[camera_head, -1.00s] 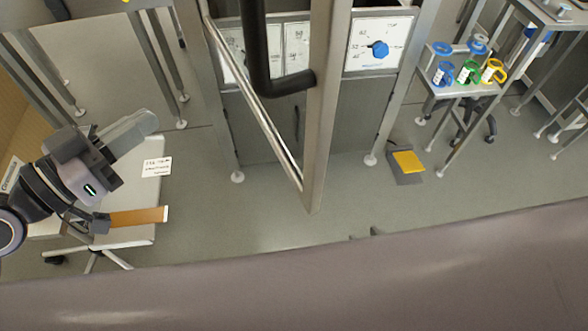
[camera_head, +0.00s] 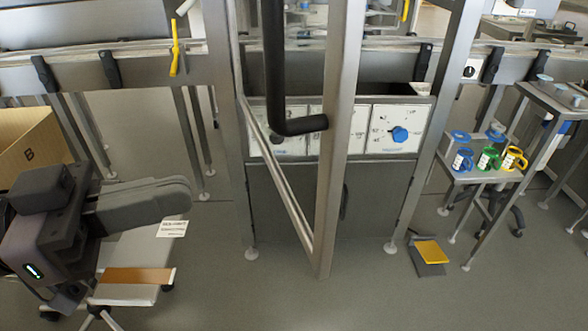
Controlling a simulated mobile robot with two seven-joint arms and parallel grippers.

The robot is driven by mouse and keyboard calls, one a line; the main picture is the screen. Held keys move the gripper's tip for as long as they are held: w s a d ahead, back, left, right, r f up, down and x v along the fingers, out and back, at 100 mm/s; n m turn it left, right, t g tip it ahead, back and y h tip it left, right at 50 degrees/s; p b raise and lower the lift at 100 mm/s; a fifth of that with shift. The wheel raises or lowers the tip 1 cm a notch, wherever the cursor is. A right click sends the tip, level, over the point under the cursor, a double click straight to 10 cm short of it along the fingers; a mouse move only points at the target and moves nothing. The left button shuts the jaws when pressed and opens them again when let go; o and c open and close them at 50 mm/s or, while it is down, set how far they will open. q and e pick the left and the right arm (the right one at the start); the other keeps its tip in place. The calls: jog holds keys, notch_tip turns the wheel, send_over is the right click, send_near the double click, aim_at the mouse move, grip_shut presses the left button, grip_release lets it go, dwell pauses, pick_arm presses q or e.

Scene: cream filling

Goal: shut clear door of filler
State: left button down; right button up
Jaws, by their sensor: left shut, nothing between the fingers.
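The clear door of the filler stands swung open toward me; its steel frame (camera_head: 337,150) runs down the middle of the head view. The black door handle (camera_head: 274,75) is on the frame's left side, bent at its lower end. The filler (camera_head: 300,205) is behind the door, with white dial panels and a blue knob (camera_head: 400,134). My left gripper (camera_head: 185,195) is at the lower left, fingers together and empty, pointing right. It is apart from the door, to its left. My right gripper is not in view.
A white stool or chair (camera_head: 135,250) with a brown pad stands below my left gripper. A cardboard box (camera_head: 35,145) is at the left. A yellow pedal (camera_head: 431,252) lies on the floor at the right. A side table (camera_head: 480,172) holds blue, green and yellow cups.

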pick_arm(q)
jog(key=d, duration=0.1)
jog(key=p, duration=0.5)
send_near(324, 163)
jog(key=x, duration=0.4)
jog(key=shift+d+r, duration=0.2)
jog(key=shift+d, duration=0.15)
jog(key=shift+x, duration=1.1)
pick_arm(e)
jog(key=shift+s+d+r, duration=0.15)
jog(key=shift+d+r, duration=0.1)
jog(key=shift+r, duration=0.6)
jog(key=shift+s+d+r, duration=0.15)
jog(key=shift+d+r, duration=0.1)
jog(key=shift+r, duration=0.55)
pick_arm(q)
jog(key=shift+f, duration=0.15)
jog(key=shift+p, duration=0.3)
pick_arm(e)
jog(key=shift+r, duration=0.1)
